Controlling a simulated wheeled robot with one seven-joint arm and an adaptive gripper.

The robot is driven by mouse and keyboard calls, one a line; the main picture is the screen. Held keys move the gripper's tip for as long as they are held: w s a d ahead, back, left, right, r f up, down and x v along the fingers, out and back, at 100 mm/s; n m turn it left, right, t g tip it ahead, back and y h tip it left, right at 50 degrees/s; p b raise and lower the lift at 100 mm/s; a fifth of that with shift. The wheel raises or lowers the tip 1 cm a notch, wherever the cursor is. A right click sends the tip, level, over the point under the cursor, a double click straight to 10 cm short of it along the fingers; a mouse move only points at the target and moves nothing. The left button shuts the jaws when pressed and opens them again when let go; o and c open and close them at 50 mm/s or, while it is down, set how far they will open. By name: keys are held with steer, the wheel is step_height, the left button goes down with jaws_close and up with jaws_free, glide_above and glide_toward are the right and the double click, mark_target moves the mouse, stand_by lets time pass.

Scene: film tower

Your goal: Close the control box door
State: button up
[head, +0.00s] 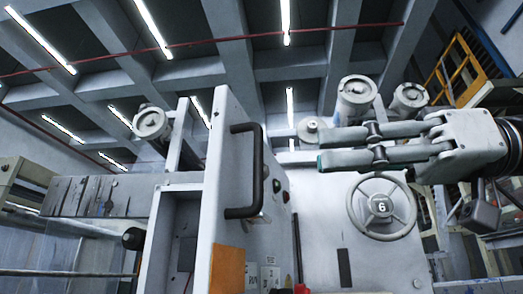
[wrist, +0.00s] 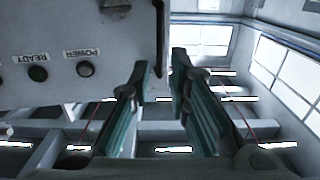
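The control box door (head: 228,140) stands open, its pale edge toward me and its outer face turned right. A black bar handle (head: 258,170) is on that face, with small buttons behind it. The open box interior (head: 185,235) shows left of the door. My gripper (head: 322,150) is right of the door, fingers pointing left, apart from the handle in the picture. In the wrist view the fingers (wrist: 165,68) are spread with nothing between them. A pale panel (wrist: 60,30) with upside-down READY and POWER labels fills the upper left there, beside the left finger.
A handwheel (head: 382,205) marked 6 is on the pale machine front below my gripper. Round capped fittings (head: 356,95) stand along the machine's top. A yellow ladder-like frame (head: 462,65) is at the far right. A dark knob (head: 132,238) sits left of the box.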

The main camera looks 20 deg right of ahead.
mark_target(257, 197)
steer(key=p+x, duration=0.2)
steer(key=x, duration=0.7)
steer(key=shift+a, duration=0.1)
jaws_close()
